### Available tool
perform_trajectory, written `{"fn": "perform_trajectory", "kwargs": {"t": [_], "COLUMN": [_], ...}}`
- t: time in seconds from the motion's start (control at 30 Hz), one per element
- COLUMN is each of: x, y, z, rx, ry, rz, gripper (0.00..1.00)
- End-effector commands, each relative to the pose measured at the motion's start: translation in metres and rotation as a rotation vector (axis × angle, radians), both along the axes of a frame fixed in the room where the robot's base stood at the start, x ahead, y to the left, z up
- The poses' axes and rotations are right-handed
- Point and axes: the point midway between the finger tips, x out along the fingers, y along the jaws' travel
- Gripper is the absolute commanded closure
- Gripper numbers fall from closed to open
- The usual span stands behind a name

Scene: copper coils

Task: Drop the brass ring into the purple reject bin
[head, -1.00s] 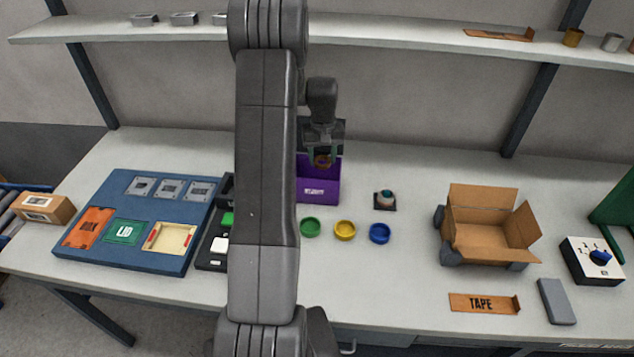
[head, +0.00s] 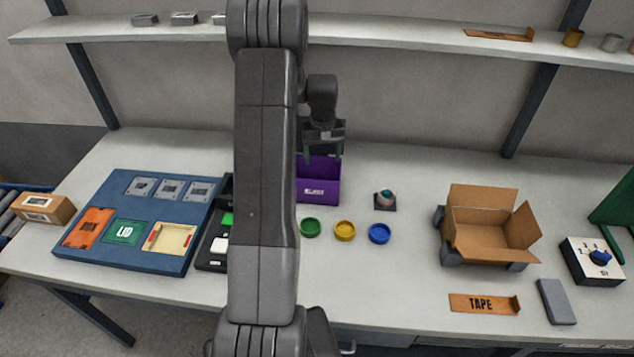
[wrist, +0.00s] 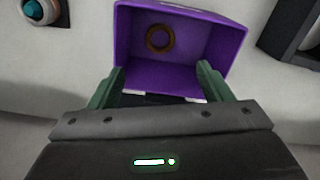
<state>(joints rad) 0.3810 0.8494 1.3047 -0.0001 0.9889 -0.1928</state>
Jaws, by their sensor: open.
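The purple reject bin (head: 318,188) stands on the bench, partly hidden behind my arm in the head view. In the wrist view the bin (wrist: 196,75) is open toward the camera. The brass ring (wrist: 160,38) lies inside it, toward the far wall. The ring does not show in the head view. My gripper (head: 322,155) is above the bin in the head view. In the wrist view its two green fingers (wrist: 160,80) are wide apart with nothing between them, clear of the ring.
Green (head: 310,228), yellow (head: 344,231) and blue (head: 379,233) dishes sit in front of the bin. A button box (head: 385,201) is to its right. An open cardboard box (head: 487,240) stands farther right. A blue tray (head: 120,255) lies at left.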

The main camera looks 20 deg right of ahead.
Motion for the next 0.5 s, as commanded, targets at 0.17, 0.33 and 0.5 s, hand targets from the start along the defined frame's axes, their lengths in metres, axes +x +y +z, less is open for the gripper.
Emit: {"fn": "perform_trajectory", "kwargs": {"t": [0.17,0.33,0.5], "x": [0.001,0.001,0.001], "y": [0.0,0.0,0.0], "z": [0.041,0.079,0.108], "rx": [-0.002,-0.002,-0.002], "ry": [-0.007,-0.005,-0.004], "rz": [0.0,0.0,0.0], "gripper": [0.28,0.28,0.28]}}
